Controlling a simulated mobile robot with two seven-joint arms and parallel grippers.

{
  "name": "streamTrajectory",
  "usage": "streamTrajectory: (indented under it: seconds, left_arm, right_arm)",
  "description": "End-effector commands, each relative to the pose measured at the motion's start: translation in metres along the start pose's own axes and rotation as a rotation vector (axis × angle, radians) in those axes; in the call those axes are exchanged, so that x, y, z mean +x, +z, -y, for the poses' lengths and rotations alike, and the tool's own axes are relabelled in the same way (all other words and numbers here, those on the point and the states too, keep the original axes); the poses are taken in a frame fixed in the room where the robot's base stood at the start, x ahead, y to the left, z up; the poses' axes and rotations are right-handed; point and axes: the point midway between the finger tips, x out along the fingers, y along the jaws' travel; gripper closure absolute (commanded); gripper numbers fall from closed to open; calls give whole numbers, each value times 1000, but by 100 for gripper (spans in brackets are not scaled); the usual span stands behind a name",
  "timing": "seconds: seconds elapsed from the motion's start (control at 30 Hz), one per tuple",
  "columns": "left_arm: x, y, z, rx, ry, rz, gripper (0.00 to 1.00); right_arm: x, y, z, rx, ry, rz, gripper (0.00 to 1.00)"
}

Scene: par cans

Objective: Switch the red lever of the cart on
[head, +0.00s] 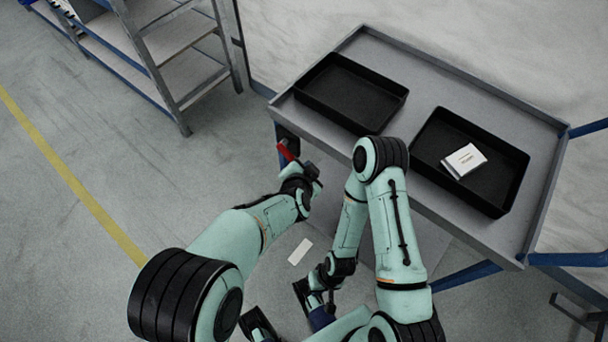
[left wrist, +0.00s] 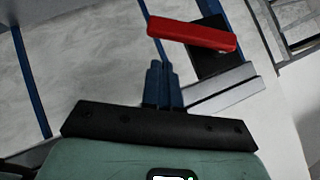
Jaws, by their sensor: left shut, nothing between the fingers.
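The red lever (head: 288,151) sits at the left end of the grey cart (head: 335,135), below the tabletop. In the left wrist view, the lever (left wrist: 193,35) is a red bar on a dark mount (left wrist: 212,62), lying nearly level and tilting slightly down to the right. My left gripper (head: 306,168) is right beside the lever. Its fingers (left wrist: 162,68) are together and empty, just below the lever's left half in the picture; contact cannot be told. My right gripper (head: 310,294) hangs low near my base, partly hidden, and its opening is unclear.
Two black trays stand on the cart: an empty one (head: 350,92) and one (head: 425,140) holding a white box (head: 463,160). A grey step ladder (head: 180,60) stands at upper left. A white card (head: 300,251) lies below the cart. Floor to the left is clear.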

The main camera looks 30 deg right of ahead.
Motion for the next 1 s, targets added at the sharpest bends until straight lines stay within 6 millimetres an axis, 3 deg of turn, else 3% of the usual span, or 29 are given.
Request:
streamTrajectory:
  seconds: [0.03,0.23,1.0]
  left_arm:
    - [8,11,0,-5,-1,4,100]
    - [19,21,0,-3,-1,2,100]
    - [23,25,-2,42,-42,1,100]
  right_arm:
    - [6,-2,-1,0,-1,-5,100]
    - [10,-6,-2,-1,-3,-16,100]
    - [8,-5,-1,-1,-3,-14,100]
